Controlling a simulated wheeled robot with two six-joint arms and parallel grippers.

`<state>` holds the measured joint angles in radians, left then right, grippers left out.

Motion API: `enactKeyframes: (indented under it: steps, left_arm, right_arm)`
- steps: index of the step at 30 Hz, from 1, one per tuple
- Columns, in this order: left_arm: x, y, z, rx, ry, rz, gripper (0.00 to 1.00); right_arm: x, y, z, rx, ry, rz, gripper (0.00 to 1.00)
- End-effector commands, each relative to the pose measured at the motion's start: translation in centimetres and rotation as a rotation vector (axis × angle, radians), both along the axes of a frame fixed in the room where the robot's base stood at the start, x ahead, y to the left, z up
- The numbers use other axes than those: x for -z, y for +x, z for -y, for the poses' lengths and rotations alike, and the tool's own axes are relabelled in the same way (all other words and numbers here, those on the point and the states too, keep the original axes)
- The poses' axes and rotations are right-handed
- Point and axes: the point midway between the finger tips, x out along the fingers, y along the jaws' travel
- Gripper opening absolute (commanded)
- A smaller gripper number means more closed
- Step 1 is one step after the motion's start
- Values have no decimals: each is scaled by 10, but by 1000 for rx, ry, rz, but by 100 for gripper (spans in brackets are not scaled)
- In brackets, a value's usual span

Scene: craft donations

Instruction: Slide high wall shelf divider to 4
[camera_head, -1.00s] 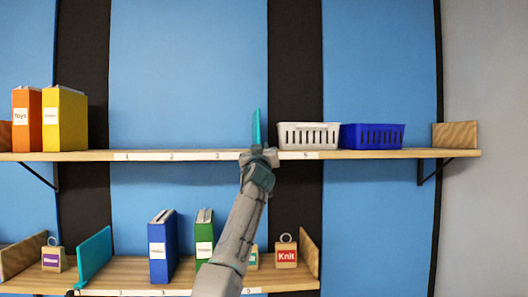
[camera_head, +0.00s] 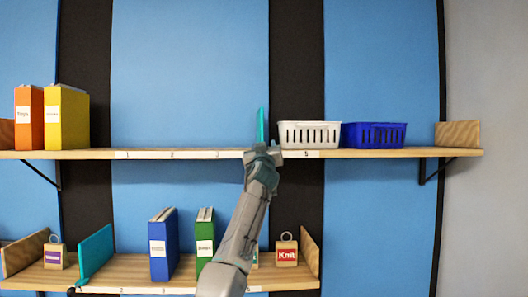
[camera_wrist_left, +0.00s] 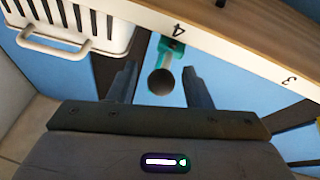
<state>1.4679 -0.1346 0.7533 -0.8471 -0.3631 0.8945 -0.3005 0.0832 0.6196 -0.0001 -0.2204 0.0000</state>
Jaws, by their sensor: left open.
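The teal divider (camera_head: 261,125) stands upright on the high wall shelf (camera_head: 350,154), left of a white basket. It is in line with where the 4 mark falls between the 3 and 5 marks; my gripper hides that mark in the head view. In the left wrist view the divider's teal front piece (camera_wrist_left: 172,47) sits at the 4 label (camera_wrist_left: 179,30), with a dark round knob (camera_wrist_left: 160,82) below it. My left gripper (camera_head: 262,155) is at the shelf's front edge. Its fingers (camera_wrist_left: 159,86) are open, one on each side of the knob with gaps. My right gripper is not in view.
The white basket (camera_head: 309,134) and a blue basket (camera_head: 373,135) stand close right of the divider. Orange (camera_head: 29,118) and yellow (camera_head: 67,117) binders stand far left. The shelf between is clear. A lower shelf (camera_head: 130,272) holds another teal divider (camera_head: 96,252) and binders.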

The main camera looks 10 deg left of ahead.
Motion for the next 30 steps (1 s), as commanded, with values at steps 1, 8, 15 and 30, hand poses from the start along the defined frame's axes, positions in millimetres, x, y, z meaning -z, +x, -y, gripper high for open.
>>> enactKeyframes:
  steps: [1, 8, 15, 30]
  left_arm:
    - [2, -1, 0, 0, -1, 0, 45]
    - [14, -20, 4, 0, -3, 2, 45]
    - [30, -57, 11, 3, -2, 3, 45]
    - [41, -98, 17, 1, 0, 0, 45]
  right_arm:
    - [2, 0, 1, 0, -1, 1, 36]
    - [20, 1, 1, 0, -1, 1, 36]
    - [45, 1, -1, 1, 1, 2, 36]
    - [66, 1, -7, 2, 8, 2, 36]
